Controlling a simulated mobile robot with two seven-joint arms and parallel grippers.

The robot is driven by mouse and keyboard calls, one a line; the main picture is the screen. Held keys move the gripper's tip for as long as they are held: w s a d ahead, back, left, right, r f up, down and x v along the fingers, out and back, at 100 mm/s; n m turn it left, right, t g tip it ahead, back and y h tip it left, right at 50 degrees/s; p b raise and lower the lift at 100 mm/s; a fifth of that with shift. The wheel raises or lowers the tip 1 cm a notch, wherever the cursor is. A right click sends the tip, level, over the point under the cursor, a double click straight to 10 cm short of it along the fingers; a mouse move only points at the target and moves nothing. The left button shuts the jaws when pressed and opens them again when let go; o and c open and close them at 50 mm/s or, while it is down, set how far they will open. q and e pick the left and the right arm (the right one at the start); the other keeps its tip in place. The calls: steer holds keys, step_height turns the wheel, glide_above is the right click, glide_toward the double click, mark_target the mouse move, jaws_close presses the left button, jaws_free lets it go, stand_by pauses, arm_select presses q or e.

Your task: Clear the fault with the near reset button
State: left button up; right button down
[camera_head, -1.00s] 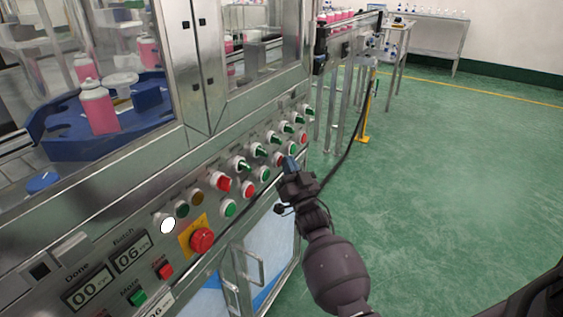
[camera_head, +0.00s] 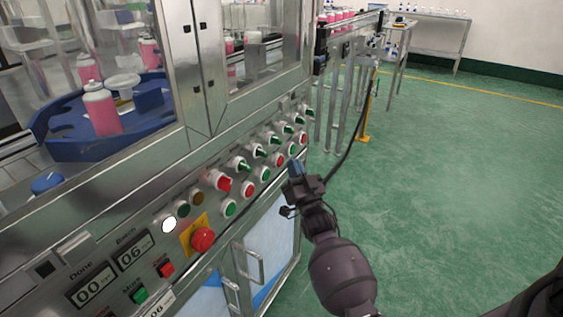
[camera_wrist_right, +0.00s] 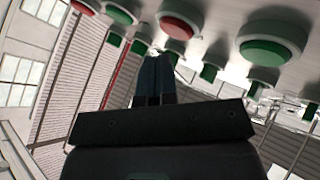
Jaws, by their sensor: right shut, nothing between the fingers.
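The machine's sloped metal control panel (camera_head: 110,245) carries a row of round red and green push buttons. A green button (camera_head: 229,208) is at its near end, then a red button (camera_head: 248,189) and a green button (camera_head: 265,174). I cannot read which button is marked reset. My right gripper (camera_head: 294,168) is shut and empty, in front of the row near a red button (camera_head: 280,159), apart from the panel. In the right wrist view its fingers (camera_wrist_right: 155,72) point toward the row, with a red button (camera_wrist_right: 178,25) and a large green button (camera_wrist_right: 271,44) nearby. My left gripper is out of view.
A red mushroom button (camera_head: 202,239) on a yellow plate, a lit white lamp (camera_head: 169,224) and selector switches (camera_head: 241,166) share the panel. A cabinet door handle (camera_head: 250,262) sticks out below. Green floor (camera_head: 450,200) on the right is clear.

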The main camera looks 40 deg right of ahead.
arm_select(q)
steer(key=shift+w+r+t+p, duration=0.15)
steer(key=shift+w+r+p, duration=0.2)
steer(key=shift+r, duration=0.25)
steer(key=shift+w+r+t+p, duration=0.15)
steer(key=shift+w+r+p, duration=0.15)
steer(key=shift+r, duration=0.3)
arm_select(e)
steer(key=s, duration=0.1)
steer(key=s+d, duration=0.1)
steer(key=s, duration=0.2)
steer(key=shift+s+d+r, duration=0.1)
steer(key=shift+s+d, duration=0.1)
steer(key=shift+d, duration=0.2)
